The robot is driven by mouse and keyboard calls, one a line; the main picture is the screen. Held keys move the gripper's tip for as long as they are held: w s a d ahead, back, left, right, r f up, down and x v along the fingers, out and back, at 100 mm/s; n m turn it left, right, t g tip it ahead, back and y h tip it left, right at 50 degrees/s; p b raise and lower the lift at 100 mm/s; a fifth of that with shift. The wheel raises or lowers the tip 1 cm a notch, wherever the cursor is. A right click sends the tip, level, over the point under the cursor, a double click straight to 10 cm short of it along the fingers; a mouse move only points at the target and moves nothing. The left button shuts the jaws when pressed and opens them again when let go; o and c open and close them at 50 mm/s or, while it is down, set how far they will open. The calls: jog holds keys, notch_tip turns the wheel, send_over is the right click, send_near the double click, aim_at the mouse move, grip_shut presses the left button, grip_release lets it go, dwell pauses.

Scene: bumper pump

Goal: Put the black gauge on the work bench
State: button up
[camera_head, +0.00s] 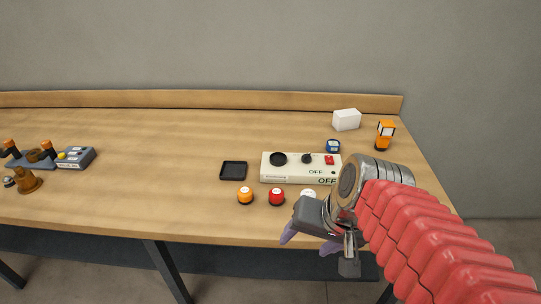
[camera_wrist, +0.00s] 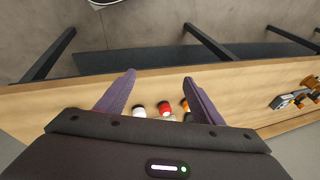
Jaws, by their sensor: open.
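A round black piece (camera_head: 278,158), possibly the black gauge, sits on the left part of a cream control box (camera_head: 290,178) marked OFF. I cannot tell for sure that it is the gauge. The wooden work bench (camera_head: 150,145) runs across the head view; its edge also shows in the wrist view (camera_wrist: 60,98). My gripper (camera_head: 309,240) is open and empty at the bench's front edge, nearer than the box and apart from it. In the wrist view its two purple fingers (camera_wrist: 158,77) are spread.
A black square tray (camera_head: 233,171) lies left of the box. Orange (camera_head: 245,196), red (camera_head: 276,197) and white (camera_head: 307,194) round pieces stand before it. A blue piece (camera_head: 333,146), white block (camera_head: 346,120) and orange device (camera_head: 385,135) stand behind. The bench's middle left is clear.

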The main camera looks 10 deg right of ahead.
jog(key=r+n, duration=0.1)
jog(key=r+n+t+h, duration=0.1)
jog(key=n, duration=0.1)
jog(key=s+r+n, duration=0.1)
jog(key=r, duration=0.1)
jog(key=shift+a+n+t+h, duration=0.3)
jog(key=shift+n+h, duration=0.1)
dwell(0.9)
